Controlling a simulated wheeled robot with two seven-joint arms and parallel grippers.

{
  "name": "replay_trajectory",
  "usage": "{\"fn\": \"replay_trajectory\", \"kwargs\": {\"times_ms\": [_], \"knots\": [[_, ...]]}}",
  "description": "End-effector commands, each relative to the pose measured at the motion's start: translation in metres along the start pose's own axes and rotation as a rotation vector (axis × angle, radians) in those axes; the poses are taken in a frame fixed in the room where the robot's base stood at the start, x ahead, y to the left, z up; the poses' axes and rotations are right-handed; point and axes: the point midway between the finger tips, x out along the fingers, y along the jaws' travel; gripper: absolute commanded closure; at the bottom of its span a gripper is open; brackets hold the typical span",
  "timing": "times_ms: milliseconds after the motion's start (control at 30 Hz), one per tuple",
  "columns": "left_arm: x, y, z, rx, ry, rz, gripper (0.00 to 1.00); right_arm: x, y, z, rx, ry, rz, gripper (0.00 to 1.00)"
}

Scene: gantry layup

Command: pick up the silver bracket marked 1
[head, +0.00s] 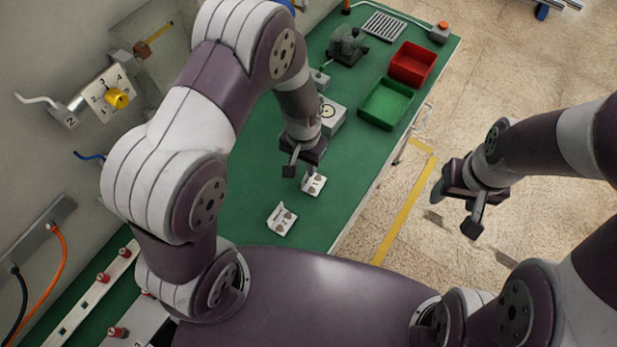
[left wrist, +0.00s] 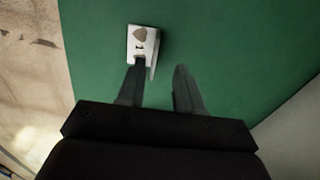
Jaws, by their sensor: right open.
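Two small silver brackets lie on the green bench top. One bracket (head: 314,183) is right by my left gripper, and the other bracket (head: 281,219) lies nearer to me. Their marks are too small to read surely in the head view. My left gripper (head: 300,172) points down over the bench with its fingers apart and nothing between them. In the left wrist view, a silver bracket (left wrist: 146,40) lies just beyond the tip of the left finger, off-centre from the gap of the gripper (left wrist: 158,68). My right gripper (head: 456,208) is open and empty over the floor, right of the bench.
A green bin (head: 386,103) and a red bin (head: 412,64) stand on the bench's right side. A grey box (head: 332,116) and a dark fixture (head: 347,45) stand behind my left gripper. The green top (head: 335,205) right of the brackets is clear.

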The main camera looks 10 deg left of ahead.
Motion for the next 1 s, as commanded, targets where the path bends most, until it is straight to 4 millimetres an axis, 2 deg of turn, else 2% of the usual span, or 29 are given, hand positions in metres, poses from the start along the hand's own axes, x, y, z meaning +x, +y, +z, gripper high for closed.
{"fn": "replay_trajectory", "kwargs": {"times_ms": [133,233,500,567,600,633,1000], "knots": [[0.025,0.006,0.002,0.001,-0.004,0.000,0.65,-0.013,0.000,-0.002,0.000,0.000,0.000,0.40],[0.042,0.006,0.001,0.000,-0.003,0.000,0.65,-0.013,0.000,-0.002,0.000,0.001,0.000,0.40],[0.049,0.006,0.001,0.000,0.001,0.000,0.65,-0.013,0.000,-0.002,0.000,0.000,0.000,0.40],[0.049,0.006,0.001,0.000,0.001,0.000,0.84,-0.013,0.000,-0.002,0.000,0.000,0.000,0.40],[0.048,0.006,0.001,0.000,0.001,0.000,0.97,-0.013,0.000,-0.002,0.000,0.000,0.000,0.40],[0.048,0.006,0.001,0.000,0.001,0.000,1.00,-0.013,0.000,-0.002,0.000,0.000,0.000,0.40],[0.046,0.006,0.000,0.000,0.002,0.000,1.00,-0.012,0.000,-0.002,0.000,0.000,0.000,0.40]]}}
